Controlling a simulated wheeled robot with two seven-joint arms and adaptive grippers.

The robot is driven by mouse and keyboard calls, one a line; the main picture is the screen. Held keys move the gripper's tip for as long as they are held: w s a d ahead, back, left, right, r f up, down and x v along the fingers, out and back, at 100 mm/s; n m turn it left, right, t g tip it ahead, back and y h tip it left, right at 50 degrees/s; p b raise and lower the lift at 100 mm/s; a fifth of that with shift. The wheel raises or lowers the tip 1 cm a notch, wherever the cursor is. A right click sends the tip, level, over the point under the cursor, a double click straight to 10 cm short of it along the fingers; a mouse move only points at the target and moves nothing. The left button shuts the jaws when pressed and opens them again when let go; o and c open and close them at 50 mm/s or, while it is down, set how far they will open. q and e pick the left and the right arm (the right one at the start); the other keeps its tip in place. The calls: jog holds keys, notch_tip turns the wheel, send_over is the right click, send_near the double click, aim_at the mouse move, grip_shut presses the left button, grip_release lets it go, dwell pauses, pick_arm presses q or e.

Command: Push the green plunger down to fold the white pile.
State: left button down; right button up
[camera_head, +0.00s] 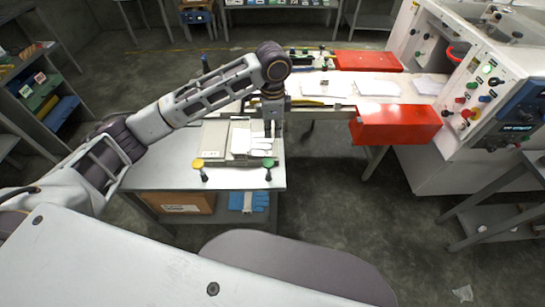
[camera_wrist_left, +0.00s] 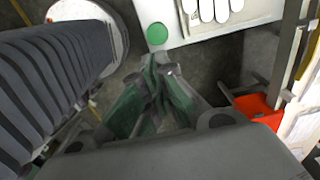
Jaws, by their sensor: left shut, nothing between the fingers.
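The green plunger (camera_head: 268,163) stands at the front right of the folding station, with a round green top that also shows in the left wrist view (camera_wrist_left: 157,34). The white pile (camera_head: 241,142) of gloves lies flat just behind it; its white fingers show at the top of the wrist view (camera_wrist_left: 208,9). My left gripper (camera_head: 271,134) points down over the pile's right side, behind the green plunger. Its fingertips (camera_wrist_left: 160,66) are shut and empty, close to the green top in the wrist view; I cannot tell the height gap. My right gripper is not in view.
A yellow plunger (camera_head: 198,164) stands at the station's front left. Below the table (camera_head: 230,181) are a cardboard box (camera_head: 178,203) and blue gloves (camera_head: 248,201). Red covers (camera_head: 397,124) and a control panel (camera_head: 480,95) lie to the right.

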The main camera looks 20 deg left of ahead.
pick_arm(q)
jog(key=shift+a+r, duration=0.1)
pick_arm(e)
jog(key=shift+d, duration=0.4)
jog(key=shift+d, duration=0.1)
pick_arm(q)
jog(key=p, duration=0.1)
send_near(272, 162)
notch_tip(272, 162, down, 6)
jog(key=shift+r, duration=0.25)
jog(key=shift+f, duration=0.8)
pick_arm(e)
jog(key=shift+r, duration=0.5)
